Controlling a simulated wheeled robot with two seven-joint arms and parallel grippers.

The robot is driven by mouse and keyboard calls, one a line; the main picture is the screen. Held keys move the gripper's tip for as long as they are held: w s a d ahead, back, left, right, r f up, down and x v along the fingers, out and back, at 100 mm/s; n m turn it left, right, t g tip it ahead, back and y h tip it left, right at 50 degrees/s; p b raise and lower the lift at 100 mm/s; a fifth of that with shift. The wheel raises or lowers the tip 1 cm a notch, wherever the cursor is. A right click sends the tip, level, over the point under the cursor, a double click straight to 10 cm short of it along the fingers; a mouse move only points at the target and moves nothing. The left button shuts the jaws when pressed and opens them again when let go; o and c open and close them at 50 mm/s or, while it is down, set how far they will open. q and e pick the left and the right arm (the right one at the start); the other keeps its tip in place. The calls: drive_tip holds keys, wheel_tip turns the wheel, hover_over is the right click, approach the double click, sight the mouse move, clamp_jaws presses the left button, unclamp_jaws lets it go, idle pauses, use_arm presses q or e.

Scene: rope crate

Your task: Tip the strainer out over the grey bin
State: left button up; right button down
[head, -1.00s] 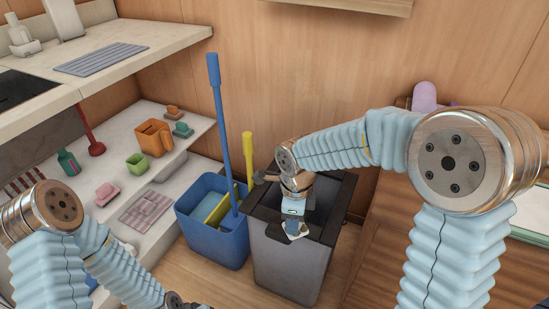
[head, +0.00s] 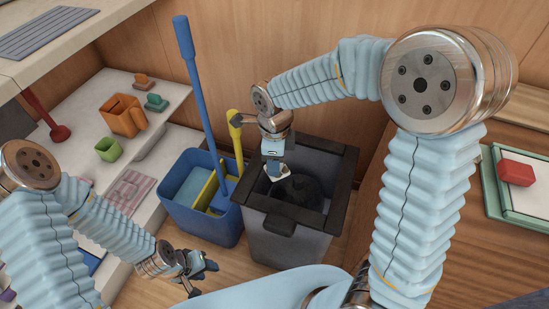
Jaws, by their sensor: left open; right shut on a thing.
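The grey bin (head: 285,240) stands on the floor in the middle of the head view, with a dark rim and an open top. My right gripper (head: 275,166) is over the left part of its opening, pointing down, and is shut on a small pale thing (head: 281,173). This looks like the strainer, but it is mostly hidden by the fingers and I cannot tell its tilt. A dark rounded mass (head: 297,189) shows inside the bin. My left gripper (head: 200,273) is open and empty, low and to the left of the bin.
A blue bucket (head: 205,225) with a blue-handled tool (head: 186,45) stands left of the bin, close to it. A yellow handle (head: 236,130) rises behind. A shelf with an orange holder (head: 122,115) and a green cup (head: 108,149) is at left; a wooden cabinet is at right.

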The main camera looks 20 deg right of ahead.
wheel_tip(320, 180, down, 3)
drive_tip(key=shift+f+b, duration=0.15)
drive_tip(key=shift+b, duration=0.85)
drive_tip(key=shift+r+y+p, duration=0.3)
drive_tip(key=shift+r+y, duration=0.25)
drive_tip(key=shift+y, duration=0.35)
drive_tip(key=shift+r+g+y, duration=0.2)
drive_tip(key=shift+g+y, duration=0.1)
drive_tip(key=shift+y, duration=0.6)
drive_tip(key=y+b, duration=0.1)
drive_tip(key=r+y, duration=0.1)
drive_tip(key=y, duration=0.1)
drive_tip(key=shift+a+g+b, duration=0.2)
drive_tip(key=shift+g+b, duration=0.1)
drive_tip(key=shift+b, duration=0.05)
drive_tip(key=shift+s+r+y, duration=0.1)
drive_tip(key=shift+r+y, duration=0.3)
drive_tip(key=shift+y, duration=0.6)
drive_tip(key=shift+a+r+g, duration=0.2)
drive_tip(key=shift+a+g, duration=0.05)
drive_tip(key=shift+g, duration=0.05)
